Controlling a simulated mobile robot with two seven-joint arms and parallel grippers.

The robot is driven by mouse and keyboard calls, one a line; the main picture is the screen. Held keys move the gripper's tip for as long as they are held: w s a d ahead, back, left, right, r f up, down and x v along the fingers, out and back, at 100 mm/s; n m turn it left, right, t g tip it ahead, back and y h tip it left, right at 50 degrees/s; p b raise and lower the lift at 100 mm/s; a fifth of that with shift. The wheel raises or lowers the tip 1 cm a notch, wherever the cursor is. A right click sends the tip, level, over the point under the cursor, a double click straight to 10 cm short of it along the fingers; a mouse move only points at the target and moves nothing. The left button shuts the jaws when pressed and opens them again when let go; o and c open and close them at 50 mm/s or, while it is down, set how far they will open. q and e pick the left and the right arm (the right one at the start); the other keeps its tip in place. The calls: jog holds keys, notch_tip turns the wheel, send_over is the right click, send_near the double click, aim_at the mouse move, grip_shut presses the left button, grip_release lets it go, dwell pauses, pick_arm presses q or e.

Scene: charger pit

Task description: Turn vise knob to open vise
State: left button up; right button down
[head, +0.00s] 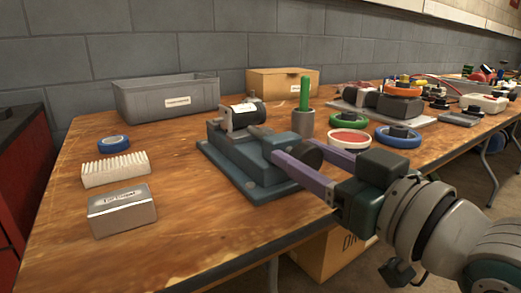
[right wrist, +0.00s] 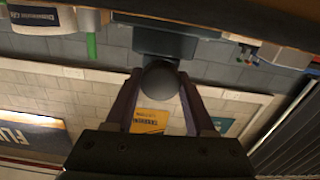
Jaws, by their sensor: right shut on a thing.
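The vise (head: 250,155) is a dark blue-grey block on a flat base, on the wooden table. A white-and-black cylindrical part (head: 243,117) sits at its jaw end. The round black vise knob (head: 308,153) is on its right side. My right gripper (head: 302,160) comes in from the right, with its purple fingers on both sides of the knob, shut on it. In the right wrist view the knob (right wrist: 160,80) shows between the two fingers, with the vise body (right wrist: 165,42) beyond it. My left gripper is not in view.
A silver box (head: 122,212), a white ridged block (head: 115,170) and blue tape (head: 113,144) lie left of the vise. A grey bin (head: 167,97) and a cardboard box (head: 282,84) stand behind. Rings and a grey cup (head: 303,122) holding a green stick stand close by.

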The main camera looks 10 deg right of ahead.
jog(key=n+p, duration=0.2)
jog(key=n, duration=0.1)
jog(key=shift+a+r+n+p, duration=0.1)
jog(key=shift+r+n+p, duration=0.05)
jog(key=shift+n+p, duration=0.25)
jog(key=n+p, duration=0.1)
jog(key=n, duration=0.1)
jog(key=shift+n, duration=0.3)
jog(key=shift+f+n+p, duration=0.2)
jog(key=shift+n+p, duration=0.15)
jog(key=shift+n, duration=1.05)
jog(key=shift+c, duration=1.4)
grip_release()
jog(key=shift+s, duration=0.15)
